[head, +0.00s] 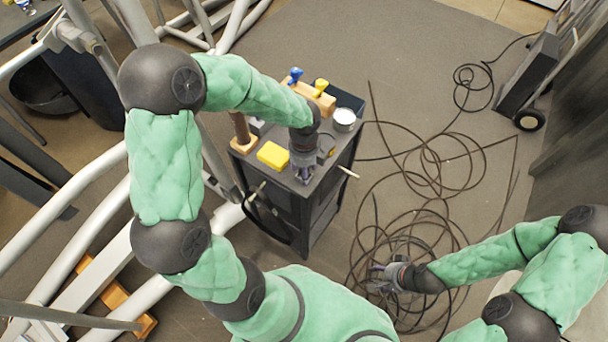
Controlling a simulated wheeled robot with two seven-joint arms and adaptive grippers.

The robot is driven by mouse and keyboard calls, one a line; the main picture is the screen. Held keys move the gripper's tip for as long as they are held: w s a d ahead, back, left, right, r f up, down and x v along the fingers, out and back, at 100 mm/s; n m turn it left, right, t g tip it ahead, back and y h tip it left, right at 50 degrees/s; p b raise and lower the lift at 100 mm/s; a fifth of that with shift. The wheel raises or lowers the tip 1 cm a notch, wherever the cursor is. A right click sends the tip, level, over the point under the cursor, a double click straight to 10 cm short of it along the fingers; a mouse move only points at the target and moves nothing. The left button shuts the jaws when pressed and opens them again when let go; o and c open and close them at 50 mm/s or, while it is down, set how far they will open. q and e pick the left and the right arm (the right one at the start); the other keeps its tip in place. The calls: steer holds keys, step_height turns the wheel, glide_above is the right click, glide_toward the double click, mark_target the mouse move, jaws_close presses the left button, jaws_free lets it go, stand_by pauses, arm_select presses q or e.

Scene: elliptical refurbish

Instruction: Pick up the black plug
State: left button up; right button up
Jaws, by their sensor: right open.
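I cannot make out the black plug as a separate shape. A tangle of black cable (440,160) lies on the floor right of a dark cart, and the plug may be hidden among its loops. My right gripper (374,280) is open, low in the picture over the near loops of the cable. I cannot tell whether it touches the cable. My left gripper (304,175) points down over the front of the cart top. Its fingers are too small to tell whether they are open or shut.
The dark cart (325,200) bears a yellow block (272,155), a white cup (344,119) and a wooden block with blue and yellow handles (318,98). A wheeled black box (528,75) stands at the right. Pale metal tubes (75,200) fill the left. Floor is free at top centre.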

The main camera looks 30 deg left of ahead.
arm_select(q)
jaws_close()
steer(key=shift+r, duration=0.15)
stand_by(0.4)
